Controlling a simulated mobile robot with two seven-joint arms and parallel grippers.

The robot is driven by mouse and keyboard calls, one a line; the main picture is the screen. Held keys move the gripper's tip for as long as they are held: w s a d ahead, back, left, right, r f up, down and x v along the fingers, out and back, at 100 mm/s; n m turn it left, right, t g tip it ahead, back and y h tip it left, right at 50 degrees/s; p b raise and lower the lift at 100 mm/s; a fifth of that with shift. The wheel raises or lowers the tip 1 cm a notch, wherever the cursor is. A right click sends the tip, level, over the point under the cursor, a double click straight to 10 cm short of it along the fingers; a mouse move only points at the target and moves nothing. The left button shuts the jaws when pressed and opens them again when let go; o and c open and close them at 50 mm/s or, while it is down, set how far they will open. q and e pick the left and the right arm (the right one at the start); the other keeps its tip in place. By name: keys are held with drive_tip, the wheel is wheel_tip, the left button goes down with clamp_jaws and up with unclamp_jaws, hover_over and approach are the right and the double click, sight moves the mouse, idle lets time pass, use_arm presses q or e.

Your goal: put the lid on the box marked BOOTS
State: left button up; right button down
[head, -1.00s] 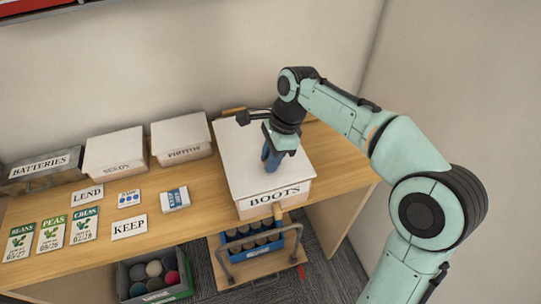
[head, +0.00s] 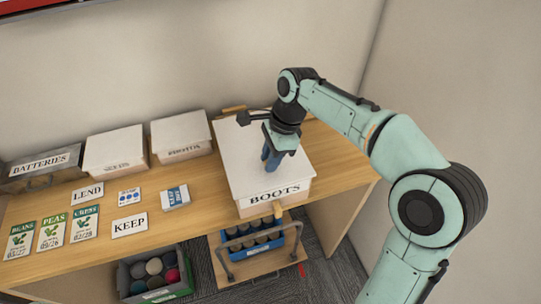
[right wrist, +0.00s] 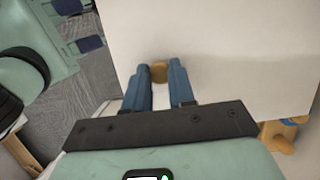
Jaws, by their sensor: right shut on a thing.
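The box marked BOOTS (head: 276,207) stands at the right end of the wooden desk, its label facing front. A flat white lid (head: 243,150) lies over its top, roughly lined up with it; I cannot tell whether it is fully seated. My right gripper (head: 271,164) points down over the lid's middle, its blue fingers shut on the lid's round knob. In the right wrist view, the tan knob (right wrist: 158,72) shows between the fingertips, with the white lid (right wrist: 220,50) beyond. My left gripper is out of view.
Two lidded white boxes (head: 115,150) (head: 181,135) and a BATTERIES box (head: 42,167) stand along the wall. Cards, seed packets (head: 52,230) and a small blue-white box (head: 176,197) lie on the desk. Below are a blue crate (head: 252,243) and a grey bin (head: 150,275).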

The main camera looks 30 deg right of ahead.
drive_tip(key=shift+f, duration=0.25)
idle(0.5)
drive_tip(key=c, duration=0.9)
unclamp_jaws()
drive_tip(key=shift+o, duration=0.2)
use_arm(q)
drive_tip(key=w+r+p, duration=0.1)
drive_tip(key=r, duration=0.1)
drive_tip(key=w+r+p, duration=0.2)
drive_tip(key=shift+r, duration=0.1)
use_arm(e)
drive_tip(key=w+v, duration=0.1)
drive_tip(key=v, duration=1.2)
drive_tip(key=shift+s+r, duration=0.2)
drive_tip(key=shift+s, duration=0.25)
